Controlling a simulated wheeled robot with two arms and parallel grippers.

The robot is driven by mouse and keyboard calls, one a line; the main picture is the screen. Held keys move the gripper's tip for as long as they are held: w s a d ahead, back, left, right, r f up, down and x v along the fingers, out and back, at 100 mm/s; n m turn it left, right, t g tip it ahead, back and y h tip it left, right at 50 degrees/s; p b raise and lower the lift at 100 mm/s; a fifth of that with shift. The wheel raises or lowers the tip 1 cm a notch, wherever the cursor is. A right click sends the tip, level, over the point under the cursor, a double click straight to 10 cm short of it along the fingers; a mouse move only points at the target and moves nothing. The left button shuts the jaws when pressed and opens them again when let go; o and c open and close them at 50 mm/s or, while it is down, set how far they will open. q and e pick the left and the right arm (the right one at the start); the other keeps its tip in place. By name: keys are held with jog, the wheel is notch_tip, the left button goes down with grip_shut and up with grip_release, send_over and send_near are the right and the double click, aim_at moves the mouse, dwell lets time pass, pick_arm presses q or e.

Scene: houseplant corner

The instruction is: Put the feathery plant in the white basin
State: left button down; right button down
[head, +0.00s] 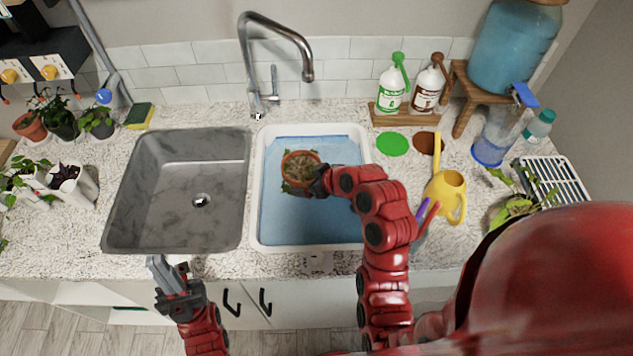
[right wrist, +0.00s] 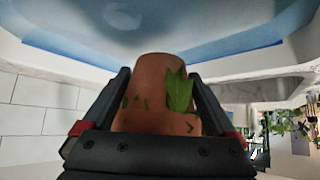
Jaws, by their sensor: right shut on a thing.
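The feathery plant (head: 301,166) sits in a round terracotta pot, its brownish-green foliage facing up in the head view. It is over the left part of the white basin (head: 257,215), which has a blue bottom. I cannot tell whether the pot touches the bottom. My right gripper (head: 317,183) is shut on the pot from its right side. In the right wrist view the terracotta pot (right wrist: 154,92) is between the two dark fingers, with green leaves against it. My left gripper (head: 172,272) is empty, its fingers apart, in front of the grey sink.
The grey sink (head: 165,215) left of the basin is empty. The faucet (head: 305,68) rises behind. Several potted plants (head: 62,122) stand at far left. The basin's right side is clear.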

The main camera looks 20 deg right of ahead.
jog(key=p, duration=0.1)
send_over(307, 206)
notch_tip(307, 206, down, 4)
jog(key=shift+s+f, duration=0.1)
jog(key=shift+f, duration=0.1)
notch_tip(307, 206, down, 3)
jog(key=shift+p, duration=0.75)
jog(key=shift+f, duration=0.35)
jog(key=shift+d+f, duration=0.1)
jog(key=shift+f, duration=0.1)
grip_release()
jog(key=shift+r, duration=0.1)
